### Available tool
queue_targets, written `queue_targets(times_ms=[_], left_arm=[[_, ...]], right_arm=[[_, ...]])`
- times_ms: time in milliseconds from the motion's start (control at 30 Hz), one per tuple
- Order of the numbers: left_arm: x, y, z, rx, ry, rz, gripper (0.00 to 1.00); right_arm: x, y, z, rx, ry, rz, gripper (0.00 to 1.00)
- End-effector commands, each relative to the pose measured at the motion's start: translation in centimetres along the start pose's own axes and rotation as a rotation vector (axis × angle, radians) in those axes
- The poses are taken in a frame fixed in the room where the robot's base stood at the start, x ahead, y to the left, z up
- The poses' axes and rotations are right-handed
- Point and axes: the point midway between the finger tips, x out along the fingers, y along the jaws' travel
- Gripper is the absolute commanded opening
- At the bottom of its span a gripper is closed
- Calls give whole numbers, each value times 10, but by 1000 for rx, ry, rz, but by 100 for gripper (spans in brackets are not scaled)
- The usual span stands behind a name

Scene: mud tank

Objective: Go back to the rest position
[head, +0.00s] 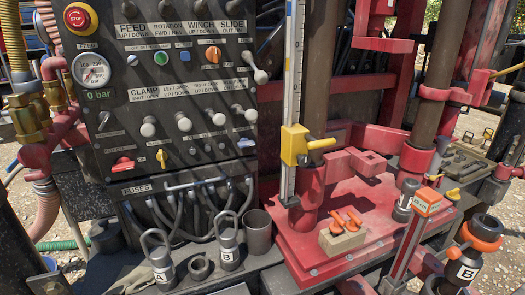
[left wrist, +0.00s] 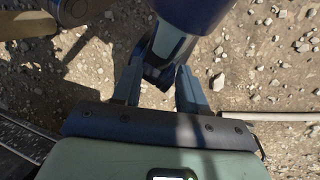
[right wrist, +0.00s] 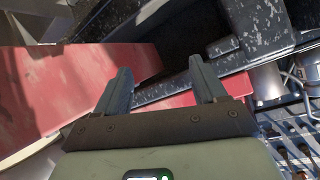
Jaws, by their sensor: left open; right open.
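Neither gripper shows in the head view. My left gripper (left wrist: 158,76) is in the left wrist view with its two fingers apart. It holds nothing that I can see. A dark blue part, probably one of my own links, shows beyond and between its fingertips, over stony ground. My right gripper (right wrist: 160,78) is in the right wrist view, also open and empty. Beyond its fingers are a red panel (right wrist: 60,85) and a dark speckled metal edge (right wrist: 255,30). I cannot tell whether either gripper touches anything.
The head view shows a control panel (head: 165,95) with levers and a gauge (head: 91,70). Shackle weights marked A (head: 162,265) and B (head: 228,250) stand below it. Stony ground (left wrist: 270,60) lies below my left gripper.

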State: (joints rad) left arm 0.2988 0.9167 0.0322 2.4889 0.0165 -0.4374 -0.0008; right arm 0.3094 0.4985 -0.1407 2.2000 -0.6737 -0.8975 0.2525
Motion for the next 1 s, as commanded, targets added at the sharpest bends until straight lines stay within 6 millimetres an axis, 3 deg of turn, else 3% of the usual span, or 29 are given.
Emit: queue_targets(times_ms=[33, 100, 267, 400, 500, 600, 700, 833, 1000], left_arm=[[0, -1, 0, -2, 0, -1, 43], [0, -1, 0, -2, 0, -2, 43], [0, -1, 0, -3, 0, -2, 43], [0, -1, 0, -2, 0, -2, 43], [0, -1, 0, -2, 0, -2, 43], [-47, 12, 9, -2, -17, -4, 43], [-75, 21, 13, -1, -32, -6, 43], [-103, 30, 14, -1, -50, -8, 43], [-121, 37, 12, 0, -58, -10, 43]], right_arm=[[2, -8, 43, 53, -104, 24, 70], [-2, -16, 96, 116, -241, 63, 70], [-37, -48, 210, 245, -571, 133, 70], [-93, -87, 293, 344, -873, 171, 70], [-145, -119, 340, 412, -1098, 187, 70], [-162, -127, 292, 405, -1081, 190, 70], [-175, -135, 267, 405, -1096, 191, 70], [-186, -142, 241, 406, -1111, 189, 70], [-191, -147, 222, 405, -1118, 188, 70]])
